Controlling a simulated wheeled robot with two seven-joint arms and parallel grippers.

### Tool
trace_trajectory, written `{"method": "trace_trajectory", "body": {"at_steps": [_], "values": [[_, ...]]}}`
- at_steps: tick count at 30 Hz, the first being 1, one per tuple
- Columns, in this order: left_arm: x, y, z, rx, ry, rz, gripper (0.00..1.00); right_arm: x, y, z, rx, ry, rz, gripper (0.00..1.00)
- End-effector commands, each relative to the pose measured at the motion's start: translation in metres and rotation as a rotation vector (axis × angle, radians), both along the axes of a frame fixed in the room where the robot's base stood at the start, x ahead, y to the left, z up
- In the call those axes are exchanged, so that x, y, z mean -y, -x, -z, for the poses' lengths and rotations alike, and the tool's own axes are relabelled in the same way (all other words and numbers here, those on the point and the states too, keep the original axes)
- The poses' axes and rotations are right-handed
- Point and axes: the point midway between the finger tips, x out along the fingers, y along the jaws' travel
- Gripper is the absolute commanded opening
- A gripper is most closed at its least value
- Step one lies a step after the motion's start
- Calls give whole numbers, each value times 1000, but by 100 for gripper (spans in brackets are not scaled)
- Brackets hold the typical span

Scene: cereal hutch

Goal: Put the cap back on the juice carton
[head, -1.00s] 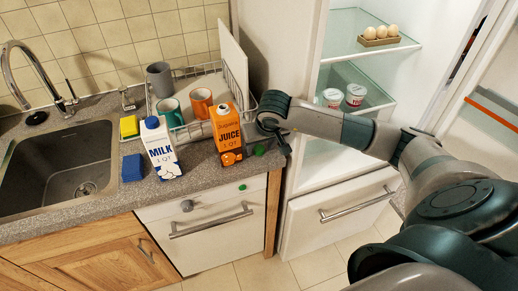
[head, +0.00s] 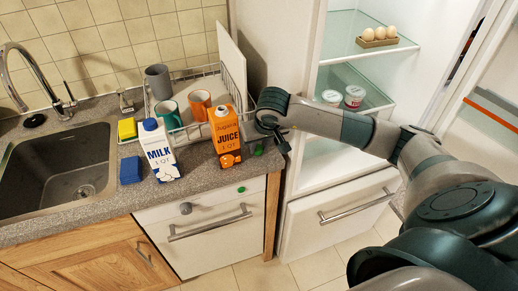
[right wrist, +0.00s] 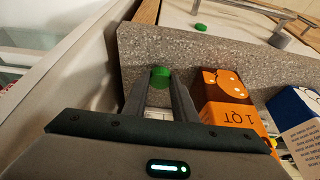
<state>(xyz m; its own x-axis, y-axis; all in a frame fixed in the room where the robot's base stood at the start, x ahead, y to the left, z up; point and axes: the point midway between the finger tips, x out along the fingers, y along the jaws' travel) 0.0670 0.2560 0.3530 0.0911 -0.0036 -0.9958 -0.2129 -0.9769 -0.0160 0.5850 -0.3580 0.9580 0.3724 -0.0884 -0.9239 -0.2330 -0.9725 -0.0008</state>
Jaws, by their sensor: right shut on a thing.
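The orange juice carton (head: 226,137) stands upright on the counter near its right end. No green cap shows on its top. My right gripper (right wrist: 160,84) is shut on the green cap (right wrist: 160,77), which sits between its fingertips. In the head view, the cap (head: 259,150) is just right of the carton and below the carton's top. In the right wrist view, the juice carton (right wrist: 225,105) is beside the right finger, with a gap. My left gripper is not in view.
A milk carton (head: 158,150) with a blue cap stands left of the juice. A dish rack (head: 190,130) with mugs is behind. A blue sponge (head: 131,169) lies near the sink (head: 60,165). The open fridge (head: 345,100) is at the right. A green spot (head: 241,189) is on the white front below.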

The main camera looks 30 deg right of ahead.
Motion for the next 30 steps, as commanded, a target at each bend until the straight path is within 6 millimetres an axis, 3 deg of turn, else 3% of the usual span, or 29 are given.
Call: {"method": "trace_trajectory", "body": {"at_steps": [8,20,23,30], "values": [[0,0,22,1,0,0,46,2,2,-30,6,3,-1,5],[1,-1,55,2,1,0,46,20,82,-77,4,4,0,5],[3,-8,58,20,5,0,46,24,96,-86,2,3,1,5],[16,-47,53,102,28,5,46,26,112,-98,1,1,1,5]]}}
